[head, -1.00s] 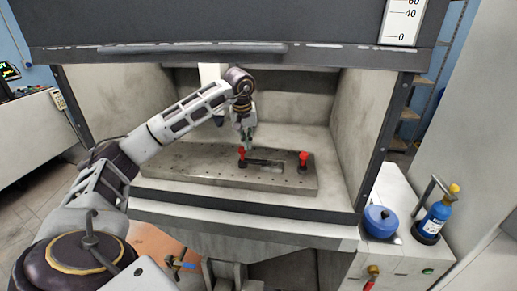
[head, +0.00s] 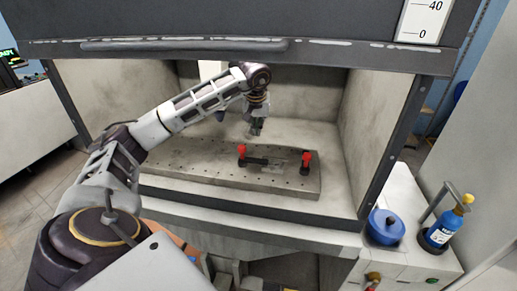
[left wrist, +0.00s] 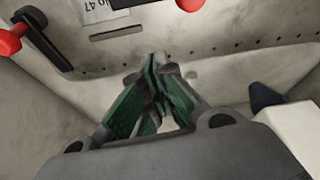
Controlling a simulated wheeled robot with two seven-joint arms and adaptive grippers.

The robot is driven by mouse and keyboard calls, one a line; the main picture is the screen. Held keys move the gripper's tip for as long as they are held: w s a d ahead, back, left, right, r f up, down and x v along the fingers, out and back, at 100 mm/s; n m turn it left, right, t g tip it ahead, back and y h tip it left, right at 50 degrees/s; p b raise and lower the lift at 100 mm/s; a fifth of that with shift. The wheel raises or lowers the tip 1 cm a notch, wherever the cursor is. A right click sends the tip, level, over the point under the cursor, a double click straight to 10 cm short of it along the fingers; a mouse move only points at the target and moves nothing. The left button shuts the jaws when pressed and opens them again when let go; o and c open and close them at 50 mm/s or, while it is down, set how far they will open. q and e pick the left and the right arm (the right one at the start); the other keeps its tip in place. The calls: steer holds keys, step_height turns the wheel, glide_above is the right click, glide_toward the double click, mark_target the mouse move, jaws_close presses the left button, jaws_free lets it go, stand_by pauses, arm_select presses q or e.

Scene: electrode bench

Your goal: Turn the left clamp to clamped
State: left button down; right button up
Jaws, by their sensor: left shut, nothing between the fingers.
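The left clamp (head: 242,151) is a red handle on the perforated bench plate, with a dark bar running from its foot to the right. The right clamp (head: 306,158) has a red upright handle on a dark base. My left gripper (head: 256,133) is shut and empty, above and behind the left clamp, apart from it. In the left wrist view its green-padded fingers (left wrist: 152,100) hang over the pale surface. That view also shows a red knob and dark bar at upper left and a red piece at the top edge; I cannot tell which clamp each is.
The grey perforated plate (head: 180,162) lies inside a hood with side walls and a low front sill. The raised sash (head: 250,48) hangs overhead. A blue pot (head: 385,226) and a blue bottle (head: 441,226) stand outside at right.

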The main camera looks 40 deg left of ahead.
arm_select(q)
steer(key=shift+f, duration=0.15)
steer(key=x, duration=0.9)
steer(key=shift+w+f+p, duration=0.1)
steer(key=shift+f+p, duration=0.2)
steer(key=shift+f, duration=0.05)
steer(key=shift+s+d+p, duration=0.2)
steer(key=shift+s+d, duration=0.3)
steer(key=shift+s, duration=0.3)
steer(key=shift+s+d+p, duration=0.2)
steer(key=shift+s+d, duration=0.35)
steer(key=shift+s, duration=0.2)
